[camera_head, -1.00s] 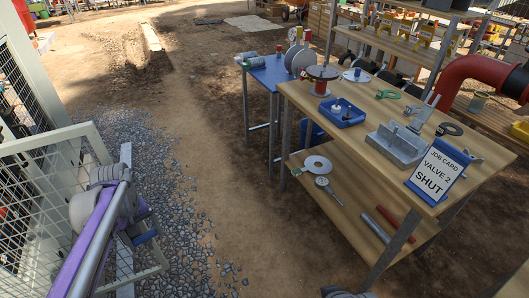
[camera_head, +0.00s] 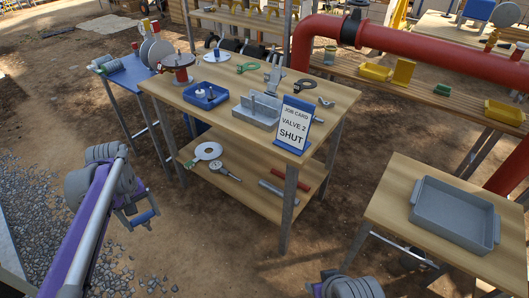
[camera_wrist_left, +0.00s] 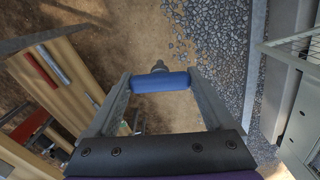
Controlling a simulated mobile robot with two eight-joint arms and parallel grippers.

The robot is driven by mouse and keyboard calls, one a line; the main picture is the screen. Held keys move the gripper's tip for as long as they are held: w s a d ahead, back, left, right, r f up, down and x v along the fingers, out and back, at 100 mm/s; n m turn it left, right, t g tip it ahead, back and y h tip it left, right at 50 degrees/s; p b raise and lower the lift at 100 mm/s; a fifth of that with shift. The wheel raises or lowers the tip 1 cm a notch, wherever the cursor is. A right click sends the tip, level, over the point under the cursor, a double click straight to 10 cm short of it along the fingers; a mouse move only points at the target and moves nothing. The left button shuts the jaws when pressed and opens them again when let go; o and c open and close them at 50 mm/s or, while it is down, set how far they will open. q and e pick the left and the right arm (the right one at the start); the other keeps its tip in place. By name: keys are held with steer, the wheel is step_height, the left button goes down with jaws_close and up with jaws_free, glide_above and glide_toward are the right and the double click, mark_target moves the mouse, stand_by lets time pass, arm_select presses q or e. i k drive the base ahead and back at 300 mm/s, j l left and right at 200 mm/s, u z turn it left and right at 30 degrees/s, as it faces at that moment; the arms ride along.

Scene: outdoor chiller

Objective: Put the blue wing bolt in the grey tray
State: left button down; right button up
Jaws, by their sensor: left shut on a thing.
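My left gripper (camera_head: 140,213) is at the left of the head view, over bare ground in front of the workbench. It is shut on the blue wing bolt (camera_head: 146,217). In the left wrist view the blue bar of the wing bolt (camera_wrist_left: 160,82) spans between the two fingertips, with a grey stem end beyond it. The grey tray (camera_head: 440,242) sits on a wooden table at the right, far from the left gripper. Its visible floor is empty. My right arm shows only in part at the bottom edge (camera_head: 345,286); its fingers cannot be made out.
The workbench (camera_head: 328,100) holds a blue bin (camera_head: 205,95), a grey divided box (camera_head: 256,112) and a job card (camera_head: 294,125) reading "VALVE 2 SHUT". Its lower shelf holds discs and bars. A red pipe (camera_head: 420,50) runs behind. Open ground lies between bench and tray table (camera_head: 390,200).

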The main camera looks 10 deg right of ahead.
mark_target(449, 216)
steer(key=l+z, duration=0.25)
steer(key=z, duration=0.15)
steer(key=l+z, duration=0.25)
steer(key=z, duration=0.2)
steer(key=i+l+z, duration=0.15)
steer(key=z, duration=0.25)
steer(key=i+l+z, duration=0.1)
steer(key=l+z, duration=0.2)
steer(key=z, duration=0.15)
steer(key=i+l+z, duration=0.15)
steer(key=z, duration=0.25)
steer(key=i+l+z, duration=0.15)
steer(key=z, duration=0.3)
